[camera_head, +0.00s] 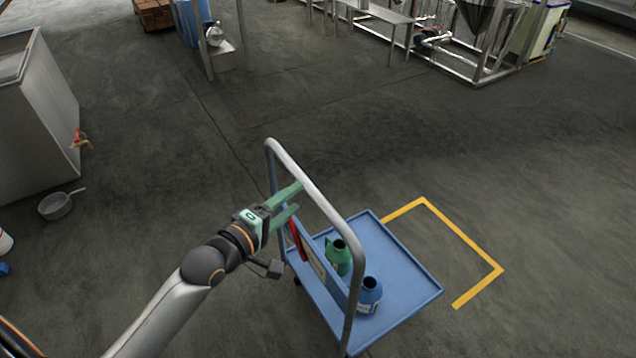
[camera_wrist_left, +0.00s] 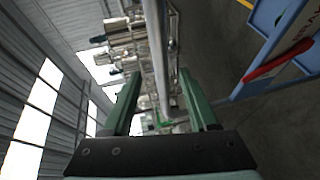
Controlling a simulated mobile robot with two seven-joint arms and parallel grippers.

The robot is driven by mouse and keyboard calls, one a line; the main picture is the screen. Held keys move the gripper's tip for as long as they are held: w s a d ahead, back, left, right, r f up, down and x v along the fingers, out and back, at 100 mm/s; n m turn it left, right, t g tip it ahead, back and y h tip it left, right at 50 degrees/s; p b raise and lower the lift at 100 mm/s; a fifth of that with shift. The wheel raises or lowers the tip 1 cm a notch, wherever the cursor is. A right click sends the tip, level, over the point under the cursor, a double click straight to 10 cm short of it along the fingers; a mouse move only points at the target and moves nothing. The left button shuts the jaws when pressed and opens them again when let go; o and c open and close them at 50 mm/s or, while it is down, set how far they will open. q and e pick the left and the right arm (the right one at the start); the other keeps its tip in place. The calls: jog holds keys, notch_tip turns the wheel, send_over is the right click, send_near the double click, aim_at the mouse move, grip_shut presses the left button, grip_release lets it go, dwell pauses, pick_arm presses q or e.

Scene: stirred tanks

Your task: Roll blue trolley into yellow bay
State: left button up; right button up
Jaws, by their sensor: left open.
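The blue trolley (camera_head: 405,268) stands on the floor with its grey push handle (camera_head: 325,205) on the side near my left arm. My left gripper (camera_head: 297,198) is open at the handle's upper part. In the left wrist view the handle bar (camera_wrist_left: 158,55) shows between the two green fingers; I cannot tell how deep. My right gripper is not in view.
A grey metal tank (camera_head: 40,120) stands at the left, with a pan (camera_head: 58,205) on the floor beside it. Steel frames and a bench (camera_head: 380,12) stand at the back. The floor around the trolley and inside the bay is clear.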

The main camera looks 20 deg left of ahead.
pick_arm(q)
jog(key=b+x, duration=0.1)
jog(key=x, duration=0.8)
jog(key=shift+w+f, duration=0.15)
jog(key=shift+w, duration=0.15)
jog(key=shift+d, duration=0.1)
grip_shut()
dwell(1.0)
